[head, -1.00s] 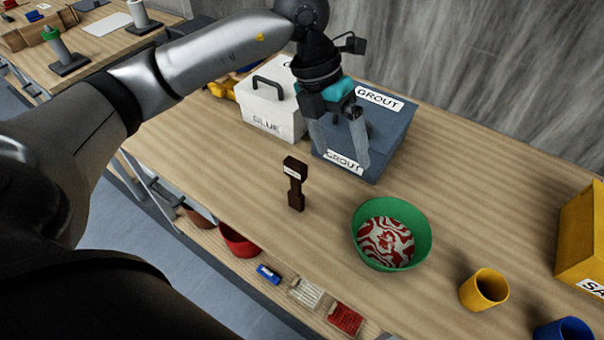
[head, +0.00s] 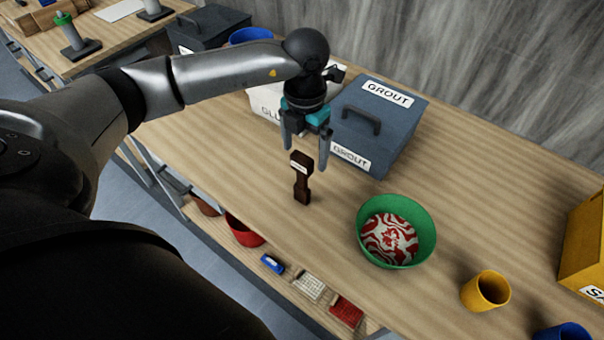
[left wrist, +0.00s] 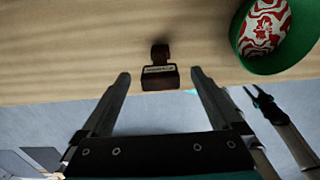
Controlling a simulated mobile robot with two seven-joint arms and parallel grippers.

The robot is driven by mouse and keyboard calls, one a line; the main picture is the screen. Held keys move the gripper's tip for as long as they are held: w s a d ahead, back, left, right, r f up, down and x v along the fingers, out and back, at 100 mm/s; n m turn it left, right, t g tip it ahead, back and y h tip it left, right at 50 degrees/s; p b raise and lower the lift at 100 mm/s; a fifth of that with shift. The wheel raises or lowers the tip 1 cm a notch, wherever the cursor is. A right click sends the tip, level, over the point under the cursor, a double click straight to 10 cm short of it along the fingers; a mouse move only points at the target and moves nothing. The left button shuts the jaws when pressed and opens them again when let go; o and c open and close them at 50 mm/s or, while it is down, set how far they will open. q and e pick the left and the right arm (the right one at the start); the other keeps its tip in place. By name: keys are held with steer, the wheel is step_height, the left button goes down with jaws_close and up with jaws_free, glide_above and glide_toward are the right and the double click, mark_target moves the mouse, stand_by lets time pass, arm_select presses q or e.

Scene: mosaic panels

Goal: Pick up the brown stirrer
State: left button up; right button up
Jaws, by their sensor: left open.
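The brown stirrer (head: 301,179) stands upright on the wooden table, with a pale label near its top. It also shows in the left wrist view (left wrist: 159,78), between and beyond the two fingertips. My left gripper (head: 307,160) is open and empty, pointing down close to the stirrer's top in the head view. In the left wrist view the fingers (left wrist: 159,76) are spread to either side of the stirrer, and neither appears to touch it.
A green bowl (head: 428,237) holding a red-and-white patterned thing stands right of the stirrer. A blue-grey GROUT box (head: 400,133) and a white GLUE box (head: 262,103) stand behind. A yellow cup (head: 486,291) is at the right. The table's front edge is near the stirrer.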

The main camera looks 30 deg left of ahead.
mark_target(302, 167)
arm_select(q)
steer(key=f, duration=0.5)
steer(key=shift+s+p, duration=0.4)
steer(key=shift+c, duration=0.3)
steer(key=c, duration=1.4)
